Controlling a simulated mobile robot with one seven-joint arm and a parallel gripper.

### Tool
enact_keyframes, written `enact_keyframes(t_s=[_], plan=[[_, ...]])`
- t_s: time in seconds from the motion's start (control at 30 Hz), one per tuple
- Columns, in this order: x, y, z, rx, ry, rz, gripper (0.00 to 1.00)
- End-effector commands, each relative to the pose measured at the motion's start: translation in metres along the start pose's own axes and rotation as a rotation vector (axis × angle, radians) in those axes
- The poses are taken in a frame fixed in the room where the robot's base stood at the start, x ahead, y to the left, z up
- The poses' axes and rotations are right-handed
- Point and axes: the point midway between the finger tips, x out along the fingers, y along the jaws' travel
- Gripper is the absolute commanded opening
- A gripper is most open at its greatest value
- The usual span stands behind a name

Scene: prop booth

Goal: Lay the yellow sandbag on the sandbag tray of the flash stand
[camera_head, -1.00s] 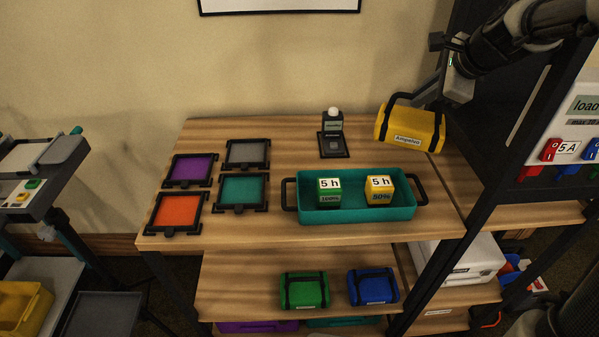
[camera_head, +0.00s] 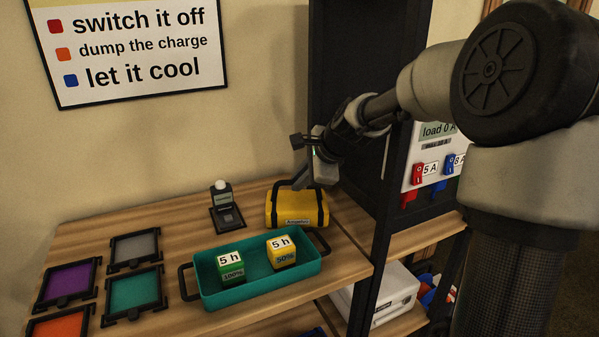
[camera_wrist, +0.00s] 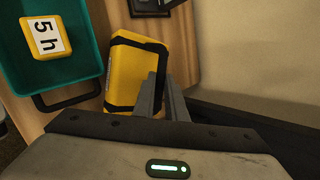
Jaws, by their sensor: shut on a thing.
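The yellow sandbag (camera_head: 297,209), with black straps and a white label, is at the back right of the wooden table, behind the teal tray. My gripper (camera_head: 303,182) is shut on its top strap. In the wrist view the sandbag (camera_wrist: 135,70) shows beside the fingers (camera_wrist: 163,92). I cannot tell whether the bag touches the table or hangs just above it. The flash stand and its sandbag tray are not in the current views.
The teal tray (camera_head: 208,290) holds a green block (camera_head: 231,267) and a yellow block (camera_head: 281,251). A small device (camera_head: 224,205) stands behind it. Coloured framed pads, one of them purple (camera_head: 70,281), lie at left. A dark rack (camera_head: 345,90) with a load panel (camera_head: 432,150) stands close at right.

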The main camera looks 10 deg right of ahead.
Motion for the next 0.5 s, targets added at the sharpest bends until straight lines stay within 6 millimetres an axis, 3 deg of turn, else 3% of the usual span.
enact_keyframes(t_s=[0.13, 0.5], plan=[[0.015, 0.008, -0.006, 0.0, 0.0, -0.008, 0.0], [0.017, 0.009, -0.007, -0.001, 0.001, -0.009, 0.0]])
